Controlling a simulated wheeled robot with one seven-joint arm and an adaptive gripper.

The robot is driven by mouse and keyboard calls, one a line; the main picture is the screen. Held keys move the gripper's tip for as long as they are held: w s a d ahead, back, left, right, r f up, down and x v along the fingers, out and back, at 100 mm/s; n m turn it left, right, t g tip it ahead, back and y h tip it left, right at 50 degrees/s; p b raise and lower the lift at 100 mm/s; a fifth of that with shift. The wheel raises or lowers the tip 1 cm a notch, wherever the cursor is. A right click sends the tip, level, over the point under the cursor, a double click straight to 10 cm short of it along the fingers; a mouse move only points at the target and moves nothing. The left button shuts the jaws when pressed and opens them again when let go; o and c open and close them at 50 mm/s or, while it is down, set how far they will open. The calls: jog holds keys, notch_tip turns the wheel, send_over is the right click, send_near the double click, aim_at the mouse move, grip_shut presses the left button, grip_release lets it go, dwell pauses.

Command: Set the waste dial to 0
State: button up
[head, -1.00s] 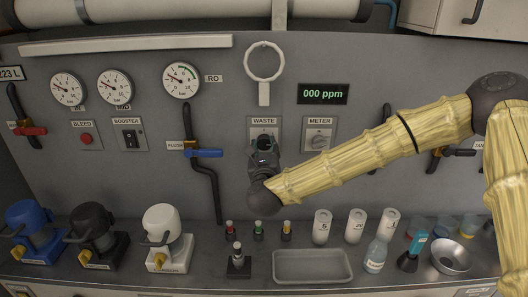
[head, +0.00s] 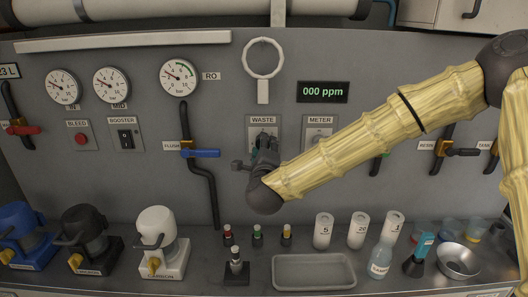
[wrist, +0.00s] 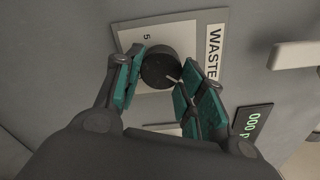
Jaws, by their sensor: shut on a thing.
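The waste dial (wrist: 160,68) is a round dark knob with a short white pointer line. It sits on a white plate marked WASTE, with a 5 printed near its edge in the wrist view. The pointer aims to the lower right of that view; a 0 mark is not visible. My gripper (wrist: 164,84) is shut on the dial, with teal finger pads on both sides of it. In the head view, my gripper (head: 264,154) is against the WASTE plate (head: 263,132) and hides the dial.
A display (head: 322,92) above reads 000 ppm. A blue-handled flush valve (head: 200,153) stands left. A ring (head: 263,58) hangs above. The shelf below holds a tray (head: 313,287), bottles and canisters.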

jog(key=shift+r+n+b, duration=0.1)
jog(key=shift+n+b, duration=0.3)
jog(key=shift+n, duration=3.5)
jog(key=o, duration=1)
jog(key=shift+s, duration=0.1)
jog(key=s, duration=1.2)
jog(key=shift+w, duration=0.1)
jog(key=shift+a, duration=0.1)
